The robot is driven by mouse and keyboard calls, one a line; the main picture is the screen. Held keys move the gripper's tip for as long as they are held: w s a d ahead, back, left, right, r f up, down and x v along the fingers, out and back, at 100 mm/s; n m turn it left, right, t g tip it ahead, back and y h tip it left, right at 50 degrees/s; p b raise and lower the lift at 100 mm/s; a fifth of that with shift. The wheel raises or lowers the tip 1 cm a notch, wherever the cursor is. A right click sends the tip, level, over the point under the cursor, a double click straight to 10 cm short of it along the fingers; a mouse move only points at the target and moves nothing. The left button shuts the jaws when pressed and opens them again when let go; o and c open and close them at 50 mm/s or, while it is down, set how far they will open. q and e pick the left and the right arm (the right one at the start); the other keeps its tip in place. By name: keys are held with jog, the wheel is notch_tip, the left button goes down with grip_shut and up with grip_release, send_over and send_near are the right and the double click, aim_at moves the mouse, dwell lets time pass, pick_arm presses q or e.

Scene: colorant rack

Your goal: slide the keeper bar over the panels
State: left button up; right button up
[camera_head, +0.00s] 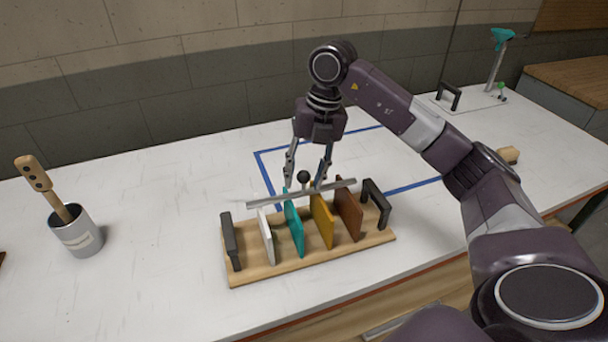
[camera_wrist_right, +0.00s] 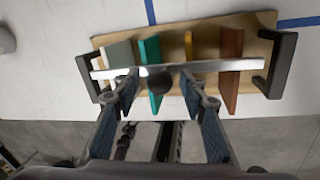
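The keeper bar (camera_head: 262,201) is a thin grey metal strip with a round black knob (camera_head: 303,177). It lies across the tops of the upright panels, or just above them; any gap is unclear. The panels in the wooden rack (camera_head: 300,263) are white (camera_head: 267,238), teal (camera_head: 294,230), yellow (camera_head: 321,222) and brown (camera_head: 349,214). My right gripper (camera_head: 305,183) points down over the bar, fingers apart on either side of the knob. The right wrist view shows the bar (camera_wrist_right: 215,66) below the knob's sides, with space between knob (camera_wrist_right: 160,80) and fingers. My left gripper is out of view.
Black handles (camera_head: 230,243) (camera_head: 376,204) stand at both rack ends. A grey cup (camera_head: 78,236) with a wooden-handled tool is at left. A blue tape outline (camera_head: 262,170) lies behind the rack. A small tan block (camera_head: 508,155) sits at right. The front-left table is clear.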

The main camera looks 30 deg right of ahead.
jog(key=shift+f, duration=0.2)
jog(key=shift+c, duration=0.4)
grip_shut()
jog(key=shift+s+a, duration=0.1)
jog(key=shift+s, duration=0.05)
jog(key=shift+s+a+r, duration=0.1)
jog(key=shift+s, duration=0.3)
jog(key=shift+o, duration=0.4)
grip_release()
jog(key=shift+w, duration=0.15)
